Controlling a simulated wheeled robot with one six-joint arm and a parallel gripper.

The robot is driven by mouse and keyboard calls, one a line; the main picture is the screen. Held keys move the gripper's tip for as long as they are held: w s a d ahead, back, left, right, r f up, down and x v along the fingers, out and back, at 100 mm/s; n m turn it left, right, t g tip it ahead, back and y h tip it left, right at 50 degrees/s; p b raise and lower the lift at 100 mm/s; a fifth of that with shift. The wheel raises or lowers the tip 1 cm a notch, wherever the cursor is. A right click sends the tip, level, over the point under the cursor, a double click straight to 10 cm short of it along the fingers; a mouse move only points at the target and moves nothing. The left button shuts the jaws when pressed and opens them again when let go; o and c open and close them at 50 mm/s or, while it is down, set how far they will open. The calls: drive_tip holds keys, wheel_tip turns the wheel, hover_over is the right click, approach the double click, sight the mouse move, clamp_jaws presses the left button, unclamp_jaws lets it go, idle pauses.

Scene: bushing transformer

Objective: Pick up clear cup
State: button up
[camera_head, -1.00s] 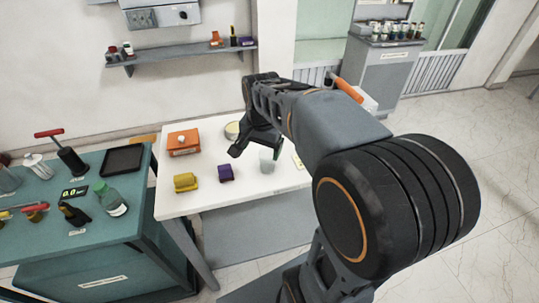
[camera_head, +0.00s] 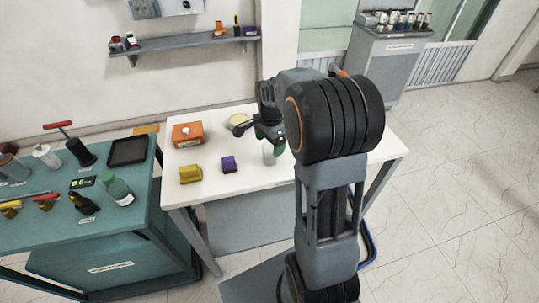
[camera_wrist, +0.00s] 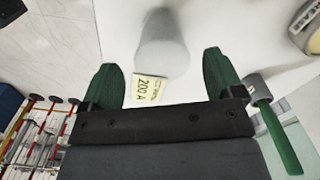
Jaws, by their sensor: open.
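The clear cup (camera_head: 269,155) stands on the white table just below my gripper in the head view, partly hidden by it. In the wrist view the cup (camera_wrist: 162,45) looks pale and translucent, lying ahead of and between the two green fingertips. My gripper (camera_wrist: 160,65) is open, with a wide gap and nothing held. In the head view my gripper (camera_head: 257,133) hangs over the table by the cup, its fingers partly hidden by my arm. I cannot tell the exact height between fingertips and cup.
A label card reading 200 A (camera_wrist: 149,89) lies near the cup. On the white table (camera_head: 235,190) are a purple block (camera_head: 229,164), a yellow object (camera_head: 190,174) and an orange box (camera_head: 187,134). A teal bench (camera_head: 120,228) with several items stands left. A grey-and-green tool (camera_wrist: 275,125) shows beside the right finger.

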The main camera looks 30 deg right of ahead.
drive_tip(key=shift+w+f+p, duration=0.1)
drive_tip(key=shift+f+p, duration=0.4)
drive_tip(key=shift+f, duration=2.1)
drive_tip(key=shift+c, duration=0.2)
drive_tip(key=c, duration=1)
drive_tip(key=shift+r, duration=0.15)
